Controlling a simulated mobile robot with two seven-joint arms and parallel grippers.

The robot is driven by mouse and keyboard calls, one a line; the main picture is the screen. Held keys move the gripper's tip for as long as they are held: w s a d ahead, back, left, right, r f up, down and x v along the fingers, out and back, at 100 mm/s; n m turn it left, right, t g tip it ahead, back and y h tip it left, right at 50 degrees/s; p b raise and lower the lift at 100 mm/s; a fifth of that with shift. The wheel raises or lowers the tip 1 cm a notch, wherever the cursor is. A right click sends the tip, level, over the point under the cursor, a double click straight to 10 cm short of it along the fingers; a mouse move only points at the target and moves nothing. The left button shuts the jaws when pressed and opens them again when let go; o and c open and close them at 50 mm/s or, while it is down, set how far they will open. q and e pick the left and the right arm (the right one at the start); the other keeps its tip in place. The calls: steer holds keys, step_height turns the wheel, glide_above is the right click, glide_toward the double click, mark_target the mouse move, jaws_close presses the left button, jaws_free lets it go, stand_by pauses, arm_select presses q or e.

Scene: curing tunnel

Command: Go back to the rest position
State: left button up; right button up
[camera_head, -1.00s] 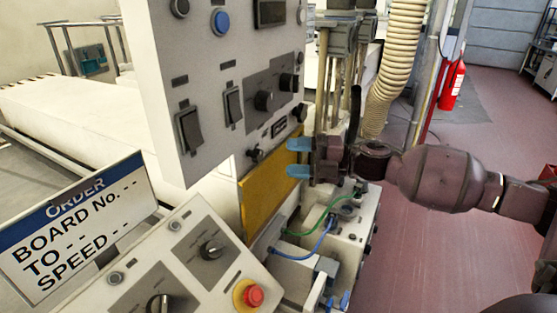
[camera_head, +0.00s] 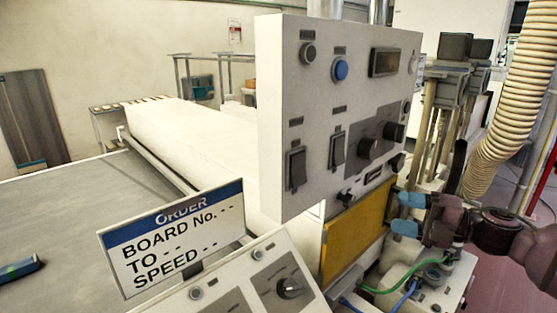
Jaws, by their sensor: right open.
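My right gripper (camera_head: 405,214) comes in from the right edge, its two blue fingertips apart and pointing left. It is open, with nothing seen between the fingers. The fingertips show just in front of the right end of the yellow panel (camera_head: 352,240), below the upright control panel (camera_head: 285,130); whether they touch anything I cannot tell. My left gripper is not in view.
An order sign (camera_head: 172,240) and a sloped control box (camera_head: 250,285) stand at the front. A ribbed hose (camera_head: 512,85) hangs at the right. A grey belt surface (camera_head: 70,215) lies at the left, with a small dark blue object (camera_head: 18,268) on it.

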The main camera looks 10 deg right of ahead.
steer(key=w+d+f+m+t+h, duration=0.35)
steer(key=m+t+h, duration=0.2)
steer(key=m, duration=0.25)
steer(key=s+a+f+m+h, duration=0.1)
steer(key=s+f+m+h, duration=0.15)
steer(key=f+m, duration=0.35)
steer(key=s+f+m+h, duration=0.2)
steer(key=f+m+h, duration=0.2)
steer(key=f, duration=0.5)
steer(key=s+a+f+m+g+h, duration=0.1)
steer(key=s+a+f+m+g, duration=0.1)
steer(key=s+a+f+m, duration=0.3)
steer(key=s+a+f+m+g+h, duration=0.1)
steer(key=s+a+f+m, duration=0.3)
steer(key=s+f, duration=0.7)
steer(key=shift+s+a+f+m+g+h, duration=0.3)
steer(key=shift+a+f+m+g, duration=0.15)
steer(key=shift+a+g, duration=0.35)
steer(key=shift+a, duration=0.1)
